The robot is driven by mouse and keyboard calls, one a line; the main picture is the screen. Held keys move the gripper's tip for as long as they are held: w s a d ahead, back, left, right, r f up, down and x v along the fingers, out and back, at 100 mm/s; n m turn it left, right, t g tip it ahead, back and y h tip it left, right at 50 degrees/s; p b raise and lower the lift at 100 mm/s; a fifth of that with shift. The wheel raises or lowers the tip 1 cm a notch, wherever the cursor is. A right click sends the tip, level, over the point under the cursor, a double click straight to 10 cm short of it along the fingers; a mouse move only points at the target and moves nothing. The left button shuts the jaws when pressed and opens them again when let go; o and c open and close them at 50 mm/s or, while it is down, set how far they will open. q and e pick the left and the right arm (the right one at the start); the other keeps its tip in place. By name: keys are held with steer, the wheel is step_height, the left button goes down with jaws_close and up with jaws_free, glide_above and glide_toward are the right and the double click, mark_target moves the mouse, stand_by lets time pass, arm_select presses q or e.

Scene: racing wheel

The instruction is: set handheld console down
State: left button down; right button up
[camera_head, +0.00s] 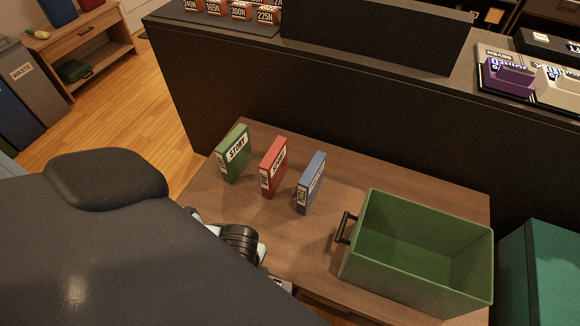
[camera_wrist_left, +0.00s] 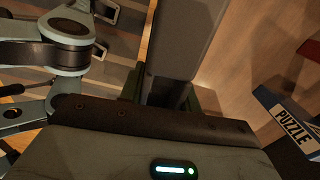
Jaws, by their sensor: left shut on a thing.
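My left gripper (camera_wrist_left: 168,100) shows in the left wrist view, its dark body across the bottom. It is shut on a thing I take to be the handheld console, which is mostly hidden. A grey flat piece stands out beyond the gripper body with green edges on both sides; I cannot tell which parts belong to the console. In the head view my own arm hides the left gripper and what it holds. My right gripper is not in view.
Green (camera_head: 233,153), red (camera_head: 273,167) and blue (camera_head: 311,183) boxes stand on the wooden table (camera_head: 215,205). An empty green bin (camera_head: 415,290) stands at right. The blue box's "PUZZLE" label (camera_wrist_left: 292,128) shows in the wrist view. A dark divider (camera_head: 330,125) rises behind.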

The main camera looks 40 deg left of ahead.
arm_select(q)
steer(key=w+r+n, duration=0.8)
steer(key=w+r, duration=0.4)
steer(key=w, duration=0.1)
steer(key=w+r+n, duration=0.2)
steer(key=r+n, duration=0.1)
steer(key=r, duration=0.4)
steer(key=w+r+n, duration=0.3)
steer(key=r, duration=0.5)
steer(key=shift+r, duration=0.25)
steer(key=shift+w, duration=0.2)
